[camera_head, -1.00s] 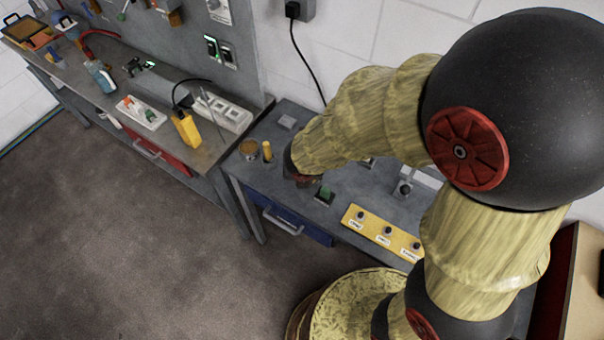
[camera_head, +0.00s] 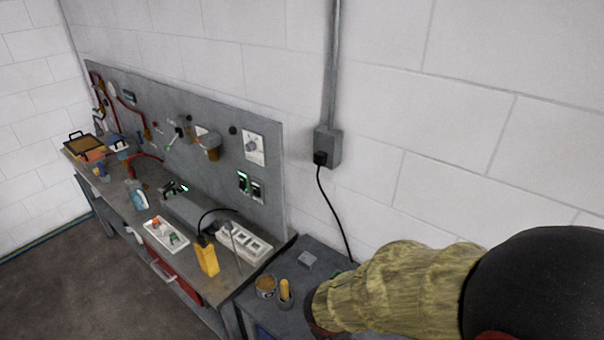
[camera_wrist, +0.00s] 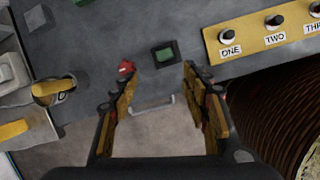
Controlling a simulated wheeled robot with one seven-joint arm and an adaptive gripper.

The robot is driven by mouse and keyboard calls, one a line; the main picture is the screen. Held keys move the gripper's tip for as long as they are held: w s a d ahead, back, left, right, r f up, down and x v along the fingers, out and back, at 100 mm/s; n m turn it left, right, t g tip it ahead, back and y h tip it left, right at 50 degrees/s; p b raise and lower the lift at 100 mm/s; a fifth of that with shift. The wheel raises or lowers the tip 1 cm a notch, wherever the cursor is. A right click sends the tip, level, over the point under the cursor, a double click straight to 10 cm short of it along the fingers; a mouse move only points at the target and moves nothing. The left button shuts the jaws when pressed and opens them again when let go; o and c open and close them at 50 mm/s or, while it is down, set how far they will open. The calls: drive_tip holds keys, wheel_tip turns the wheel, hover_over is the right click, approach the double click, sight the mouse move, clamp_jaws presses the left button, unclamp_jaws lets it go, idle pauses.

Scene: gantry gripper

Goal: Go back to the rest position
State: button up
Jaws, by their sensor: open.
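My gripper (camera_wrist: 158,103) is open in the wrist view, with its two fingers apart and nothing between them. It hangs over the front edge of the grey workbench (camera_wrist: 165,32). In the head view my arm runs in from the lower right, and the gripper itself is hidden below the picture or behind the arm.
A yellow strip with knobs labelled ONE and TWO (camera_wrist: 262,32) is at the right in the wrist view. In the head view, a long bench (camera_head: 125,205) with tools stands left, below a grey pegboard (camera_head: 225,140). A cable hangs from a wall box (camera_head: 328,148).

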drive_tip(key=s+d+r+m+t+y+b, duration=0.1)
drive_tip(key=s+d+r+m+b, duration=0.3)
drive_tip(key=r+m, duration=0.4)
drive_tip(key=s+d+r+m+t+y+b, duration=0.1)
drive_tip(key=s+d+r+m+b, duration=0.3)
drive_tip(key=m, duration=1.3)
drive_tip(key=shift+s+d+r+b, duration=0.35)
drive_tip(key=shift+s+d+r, duration=0.75)
drive_tip(key=shift+s+r, duration=0.8)
